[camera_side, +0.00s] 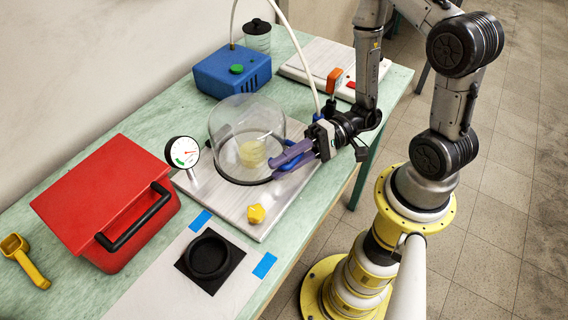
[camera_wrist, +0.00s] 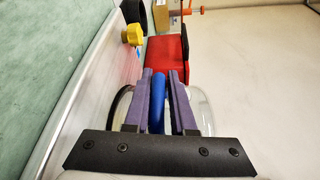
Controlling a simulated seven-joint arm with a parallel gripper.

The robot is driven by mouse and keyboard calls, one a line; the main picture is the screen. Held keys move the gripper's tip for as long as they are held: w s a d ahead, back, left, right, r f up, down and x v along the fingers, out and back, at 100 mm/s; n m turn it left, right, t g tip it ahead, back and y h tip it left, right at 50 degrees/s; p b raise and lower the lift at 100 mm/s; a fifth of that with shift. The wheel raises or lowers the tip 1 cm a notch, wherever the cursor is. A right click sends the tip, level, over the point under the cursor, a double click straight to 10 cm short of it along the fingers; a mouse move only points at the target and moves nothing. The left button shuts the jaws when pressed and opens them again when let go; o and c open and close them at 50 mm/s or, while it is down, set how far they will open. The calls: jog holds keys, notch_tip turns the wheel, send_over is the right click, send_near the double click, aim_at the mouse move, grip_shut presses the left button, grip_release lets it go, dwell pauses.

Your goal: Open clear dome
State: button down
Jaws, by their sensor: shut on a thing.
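The clear dome (camera_side: 232,115) stands over a dark ring on the pale base board (camera_side: 190,188), with a pale yellow round object (camera_side: 252,153) inside it. It looks seated on the board. My gripper (camera_side: 281,168) is at the dome's right side with its purple fingers shut on the blue handle (camera_side: 298,161). In the wrist view the blue handle (camera_wrist: 157,103) runs between the two purple fingers, and the dome's clear wall (camera_wrist: 203,108) shows behind them. The fingers hide part of the handle.
A gauge (camera_side: 182,152) and a yellow knob (camera_side: 256,214) stand on the board. A red case (camera_side: 105,195) is at left. A blue box (camera_side: 225,70) with a hose stands behind. A black ring (camera_side: 208,256) lies in front. The table's right edge is close to my arm.

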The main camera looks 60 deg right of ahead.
aim_at(265, 133)
jog(key=w+r, duration=0.1)
jog(key=r, duration=0.1)
jog(key=w+r, duration=0.1)
jog(key=r, duration=0.2)
jog(key=w+r, duration=0.2)
jog(key=r, duration=0.1)
jog(key=shift+w+r, duration=0.1)
jog(key=shift+r, duration=0.05)
jog(key=w+r+m+g+h, duration=0.1)
jog(key=w+r+m, duration=0.1)
jog(key=w+r, duration=0.2)
jog(key=shift+w+r+m, duration=0.1)
jog(key=shift+w+m, duration=0.1)
jog(key=shift+m, duration=0.2)
jog(key=w+r+m, duration=0.1)
jog(key=w, duration=0.1)
jog(key=w+r+m+g, duration=0.1)
jog(key=w, duration=0.1)
jog(key=w+r+m+g, duration=0.1)
jog(key=w, duration=0.2)
jog(key=shift+r+h, duration=0.1)
jog(key=shift+h, duration=0.3)
jog(key=w+m+g, duration=0.2)
jog(key=w+m, duration=0.1)
jog(key=w, duration=0.8)
jog(key=shift+w+f+m, duration=0.3)
jog(key=shift+w+f, duration=0.1)
jog(key=shift+f, duration=0.1)
